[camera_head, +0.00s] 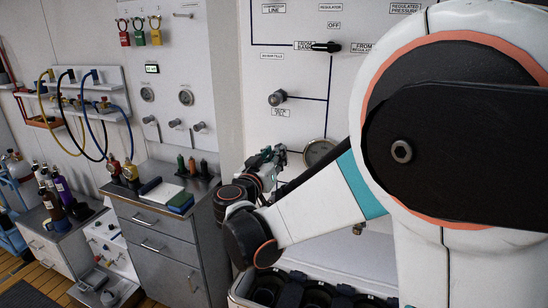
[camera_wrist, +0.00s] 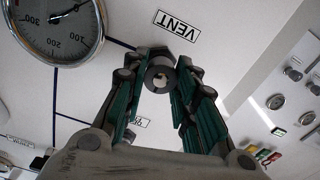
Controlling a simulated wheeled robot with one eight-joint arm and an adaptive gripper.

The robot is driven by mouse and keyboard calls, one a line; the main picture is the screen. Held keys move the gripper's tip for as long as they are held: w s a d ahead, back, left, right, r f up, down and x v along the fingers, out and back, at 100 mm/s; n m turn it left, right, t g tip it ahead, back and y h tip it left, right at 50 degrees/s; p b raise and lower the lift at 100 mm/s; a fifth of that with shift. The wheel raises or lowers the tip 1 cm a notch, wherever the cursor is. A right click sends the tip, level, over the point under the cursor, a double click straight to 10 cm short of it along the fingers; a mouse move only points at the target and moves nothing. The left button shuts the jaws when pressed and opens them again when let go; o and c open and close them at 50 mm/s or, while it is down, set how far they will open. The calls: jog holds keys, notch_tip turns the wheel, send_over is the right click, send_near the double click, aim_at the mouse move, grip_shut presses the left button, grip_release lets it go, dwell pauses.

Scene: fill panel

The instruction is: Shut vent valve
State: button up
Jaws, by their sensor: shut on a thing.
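The vent valve (camera_wrist: 159,72) is a round grey knob on the white panel, beside an upside-down VENT label (camera_wrist: 177,25) in the wrist view. My gripper (camera_wrist: 157,88) has its two green-padded fingers on either side of the knob and is shut on it. In the head view my gripper (camera_head: 268,160) is at the panel, left of a round gauge (camera_head: 320,153). The knob cannot be made out there, as the gripper covers it. The knob's turn position cannot be told.
The gauge also shows in the wrist view (camera_wrist: 55,25), close to my gripper. A black-handled valve (camera_head: 326,47) and a grey knob (camera_head: 277,98) are higher on the panel. A drawer cabinet (camera_head: 155,240) stands left. Black cylinders (camera_head: 315,297) stand in a bin below.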

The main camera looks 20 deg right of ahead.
dwell(0.6)
jog(key=o, duration=1.1)
jog(key=shift+a, duration=0.1)
